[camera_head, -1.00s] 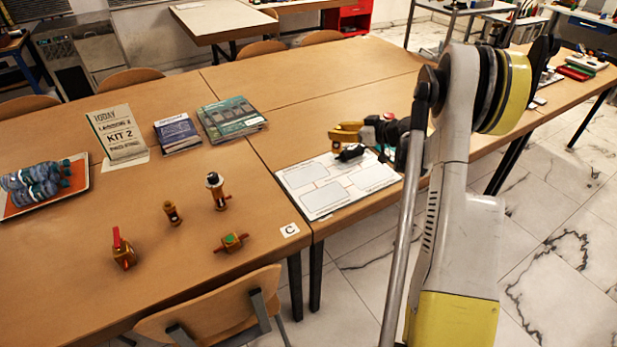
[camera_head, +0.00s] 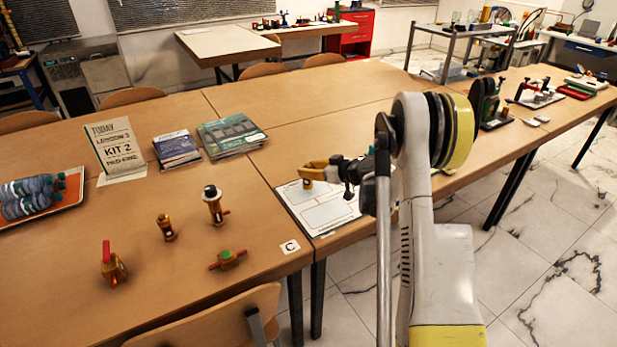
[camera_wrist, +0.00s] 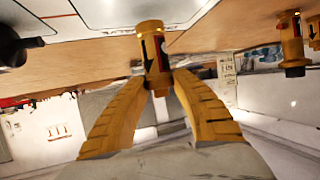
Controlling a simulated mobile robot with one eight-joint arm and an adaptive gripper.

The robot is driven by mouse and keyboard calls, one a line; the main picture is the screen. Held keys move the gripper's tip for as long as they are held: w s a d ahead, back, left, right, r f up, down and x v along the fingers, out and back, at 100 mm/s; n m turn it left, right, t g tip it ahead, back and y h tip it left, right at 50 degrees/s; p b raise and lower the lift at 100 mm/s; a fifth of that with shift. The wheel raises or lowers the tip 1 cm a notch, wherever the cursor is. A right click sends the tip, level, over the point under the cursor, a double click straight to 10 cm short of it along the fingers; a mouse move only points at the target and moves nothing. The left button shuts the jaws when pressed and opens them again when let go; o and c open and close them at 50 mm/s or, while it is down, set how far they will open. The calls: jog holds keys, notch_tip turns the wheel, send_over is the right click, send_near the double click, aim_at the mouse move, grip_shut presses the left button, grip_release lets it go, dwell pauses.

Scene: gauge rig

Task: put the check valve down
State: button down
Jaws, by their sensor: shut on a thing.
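The check valve (camera_wrist: 153,50) is a brass-coloured cylinder with a dark arrow and a dark red band in the wrist view. My gripper (camera_wrist: 155,78) has its yellow fingers closed on either side of it. In the head view, my gripper (camera_head: 316,170) is over the far left part of a white sheet with outlined boxes (camera_head: 322,214), and the check valve (camera_head: 307,184) shows small beneath the fingers. It looks roughly upright. I cannot tell whether its lower end touches the sheet. My wrist and arm hide the sheet's right part.
Left of the sheet stand a red-handled valve (camera_head: 113,267), a small brass fitting (camera_head: 166,228), a taller black-topped fitting (camera_head: 214,206) and a green-topped valve (camera_head: 228,259). Booklets (camera_head: 231,136) lie behind.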

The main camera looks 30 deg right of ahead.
jog(key=shift+f, duration=0.95)
jog(key=shift+r, duration=0.15)
jog(key=c, duration=1.1)
grip_release()
